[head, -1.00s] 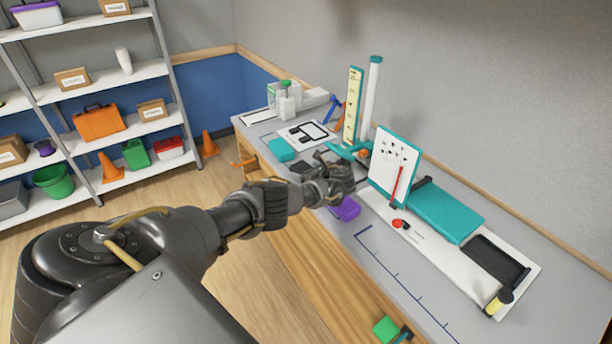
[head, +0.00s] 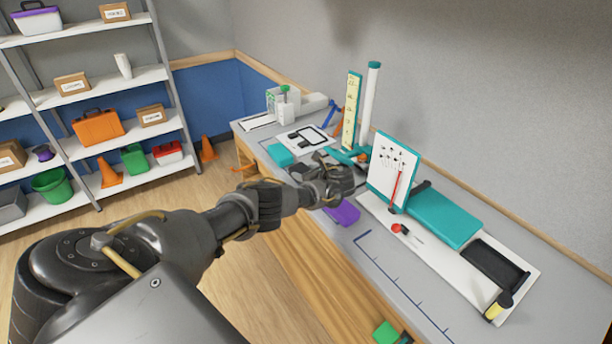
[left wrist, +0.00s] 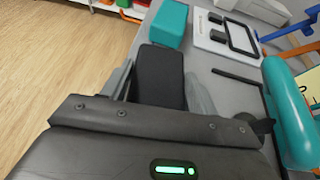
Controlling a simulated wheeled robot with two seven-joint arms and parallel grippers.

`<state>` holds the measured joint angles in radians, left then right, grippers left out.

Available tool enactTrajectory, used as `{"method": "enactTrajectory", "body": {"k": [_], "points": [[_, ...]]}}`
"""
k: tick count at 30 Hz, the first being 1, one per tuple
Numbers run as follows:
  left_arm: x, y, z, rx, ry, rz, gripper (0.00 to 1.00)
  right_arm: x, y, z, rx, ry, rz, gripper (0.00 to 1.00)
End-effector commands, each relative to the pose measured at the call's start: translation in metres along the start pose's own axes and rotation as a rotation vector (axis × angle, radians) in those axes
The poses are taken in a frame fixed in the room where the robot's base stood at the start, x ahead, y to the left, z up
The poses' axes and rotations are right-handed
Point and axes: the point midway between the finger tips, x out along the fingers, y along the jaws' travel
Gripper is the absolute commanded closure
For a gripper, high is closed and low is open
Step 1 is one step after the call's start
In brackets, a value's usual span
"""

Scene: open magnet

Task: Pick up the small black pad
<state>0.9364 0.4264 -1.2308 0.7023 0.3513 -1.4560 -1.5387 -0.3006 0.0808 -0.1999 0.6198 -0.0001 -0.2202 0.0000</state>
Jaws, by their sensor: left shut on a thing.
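The small black pad (left wrist: 160,75) is a dark, rounded block between the two fingers of my left gripper (left wrist: 160,90) in the left wrist view. The fingers are shut on its sides. In the head view my left gripper (head: 318,167) is over the left edge of the workbench, and the pad (head: 299,172) is mostly hidden by the hand. I cannot tell whether the pad touches the bench top. My right gripper is not in view.
A teal block (left wrist: 168,22) lies just beyond the pad. A purple block (head: 343,213) lies in front of the hand. A teal stand with a yellow scale (head: 352,105) and a white board (head: 393,170) rise to the right.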

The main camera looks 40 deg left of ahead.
Motion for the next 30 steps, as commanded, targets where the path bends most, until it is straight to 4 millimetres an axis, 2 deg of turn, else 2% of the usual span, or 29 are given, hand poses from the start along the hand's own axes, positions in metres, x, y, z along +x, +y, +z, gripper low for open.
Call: {"method": "enactTrajectory", "body": {"k": [3, 7, 13, 20, 22, 24, 30], "points": [[-0.007, 0.000, 0.021, -0.004, -0.003, -0.004, 0.63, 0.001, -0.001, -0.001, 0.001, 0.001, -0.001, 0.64], [-0.024, 0.018, 0.038, 0.000, -0.002, -0.005, 0.63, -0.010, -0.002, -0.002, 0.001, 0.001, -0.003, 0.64], [-0.049, 0.046, 0.064, -0.001, -0.002, -0.003, 0.63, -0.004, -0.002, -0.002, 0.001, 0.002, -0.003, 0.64], [-0.074, 0.085, 0.071, 0.000, -0.001, -0.003, 0.63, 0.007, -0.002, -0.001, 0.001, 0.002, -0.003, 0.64], [-0.086, 0.095, 0.084, 0.003, 0.000, 0.000, 0.63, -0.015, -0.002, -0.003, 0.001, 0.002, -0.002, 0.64], [-0.092, 0.104, 0.086, 0.003, 0.000, 0.000, 0.63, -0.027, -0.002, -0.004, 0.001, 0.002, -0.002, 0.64], [-0.100, 0.117, 0.087, 0.001, -0.001, 0.001, 0.63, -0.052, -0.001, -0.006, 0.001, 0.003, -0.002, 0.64]]}}
